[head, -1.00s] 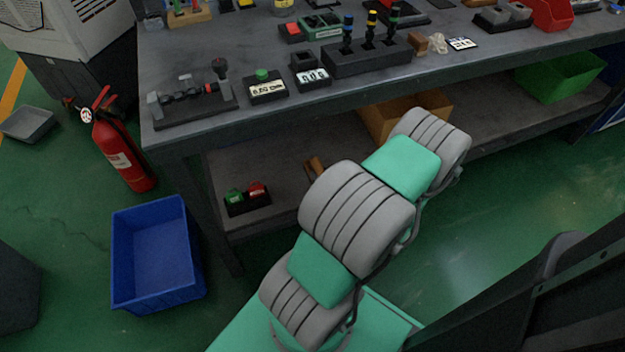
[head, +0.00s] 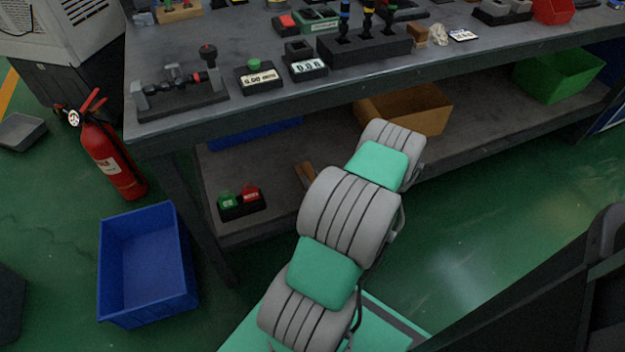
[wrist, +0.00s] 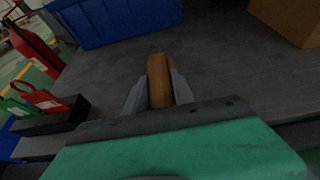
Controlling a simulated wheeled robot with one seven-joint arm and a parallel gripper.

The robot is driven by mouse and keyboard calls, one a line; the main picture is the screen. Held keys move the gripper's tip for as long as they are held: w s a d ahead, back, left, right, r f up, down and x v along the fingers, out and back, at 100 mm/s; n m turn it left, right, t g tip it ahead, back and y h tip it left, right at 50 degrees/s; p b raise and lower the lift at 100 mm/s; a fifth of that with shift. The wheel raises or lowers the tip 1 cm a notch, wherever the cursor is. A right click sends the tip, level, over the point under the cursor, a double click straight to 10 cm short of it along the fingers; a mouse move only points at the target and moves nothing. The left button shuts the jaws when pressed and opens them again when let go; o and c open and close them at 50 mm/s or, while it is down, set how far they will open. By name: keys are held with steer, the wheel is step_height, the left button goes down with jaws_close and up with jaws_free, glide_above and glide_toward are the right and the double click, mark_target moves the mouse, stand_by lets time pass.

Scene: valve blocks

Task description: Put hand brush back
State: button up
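The hand brush shows as a brown wooden handle (wrist: 159,78) in the middle of the wrist view, over the grey lower shelf. My gripper (wrist: 159,92) has one grey finger close against each side of this handle and looks shut on it. The bristles cannot be seen. In the head view, a short brown piece of the handle (head: 304,175) shows beside my arm, right of the red and green block. My arm hides the gripper there. I cannot tell whether the brush touches the shelf.
A blue bin (head: 255,134) and cardboard box (head: 425,110) stand further back. The workbench top (head: 285,98) overhangs it. A blue crate (head: 148,262) and extinguisher (head: 112,160) are on the floor at left.

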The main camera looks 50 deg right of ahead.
steer(key=o, duration=0.5)
steer(key=shift+c, duration=0.2)
steer(key=shift+s+a+r, duration=0.1)
steer(key=shift+s+r, duration=0.05)
steer(key=shift+r, duration=0.05)
steer(key=p+v, duration=0.4)
steer(key=v, duration=0.7)
steer(key=w+a+r+n+g+y, duration=0.2)
steer(key=w+a+r+n+y, duration=0.15)
steer(key=a+n, duration=0.4)
steer(key=w+a+r+n+g+y, duration=0.25)
steer(key=w+a+n, duration=0.3)
steer(key=n, duration=0.35)
steer(key=w+a+r+n+g+y, duration=0.15)
steer(key=w+a+n+y, duration=0.25)
steer(key=a+n, duration=0.4)
steer(key=s+a+r+n+g+h, duration=0.1)
steer(key=s+a+r+n, duration=0.2)
steer(key=a+r+n, duration=0.4)
steer(key=s+a+r+n+g+h, duration=0.2)
steer(key=s+a+r+n, duration=0.1)
steer(key=a+r+n, duration=0.4)
steer(key=r+n, duration=0.1)
steer(key=n, duration=0.2)
steer(key=shift+s+r+n+g, duration=0.2)
steer(key=shift+s+n+g, duration=0.1)
steer(key=shift+n, duration=0.05)
